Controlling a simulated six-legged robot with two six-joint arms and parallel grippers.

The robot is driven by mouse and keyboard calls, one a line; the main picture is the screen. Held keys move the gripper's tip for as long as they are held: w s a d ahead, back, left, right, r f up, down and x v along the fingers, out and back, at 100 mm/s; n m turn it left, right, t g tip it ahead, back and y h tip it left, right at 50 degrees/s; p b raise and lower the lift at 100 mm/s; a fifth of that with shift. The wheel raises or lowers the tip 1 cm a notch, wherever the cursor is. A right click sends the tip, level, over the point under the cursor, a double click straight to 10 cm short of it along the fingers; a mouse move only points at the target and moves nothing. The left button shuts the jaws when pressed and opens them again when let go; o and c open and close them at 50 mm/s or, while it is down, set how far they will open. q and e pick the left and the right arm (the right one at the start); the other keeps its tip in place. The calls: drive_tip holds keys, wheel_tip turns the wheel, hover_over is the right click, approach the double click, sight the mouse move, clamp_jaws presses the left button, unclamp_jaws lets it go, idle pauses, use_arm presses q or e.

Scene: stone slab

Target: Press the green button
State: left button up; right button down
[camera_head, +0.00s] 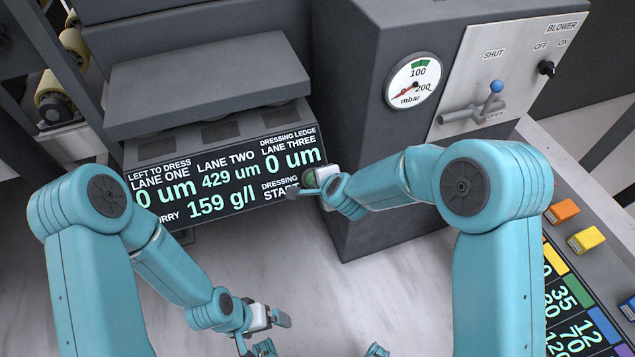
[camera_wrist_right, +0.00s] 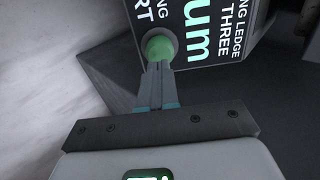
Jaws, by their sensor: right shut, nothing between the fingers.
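The green button (camera_head: 309,179) is at the right end of the black display panel (camera_head: 225,183), beside the words "DRESSING START". In the head view my right gripper (camera_head: 296,192) is right at it and partly covers it. In the right wrist view the round green button (camera_wrist_right: 159,46) sits in a grey ring straight ahead of the fingertips. The right gripper's fingers (camera_wrist_right: 158,68) are shut and empty, and their tips overlap the button's lower edge. I cannot tell whether they touch it. My left gripper (camera_head: 268,335) is low over the pale floor, with its fingers apart and nothing between them.
A grey cabinet (camera_head: 370,150) with a pressure gauge (camera_head: 414,80) and a blue-tipped lever (camera_head: 496,87) stands behind my right arm. A grey ledge (camera_head: 210,82) overhangs the panel. Orange (camera_head: 563,211) and yellow (camera_head: 586,240) blocks lie at the right.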

drive_tip(key=v, duration=0.9)
drive_tip(key=shift+r+p, duration=0.2)
drive_tip(key=shift+p, duration=0.25)
idle(0.3)
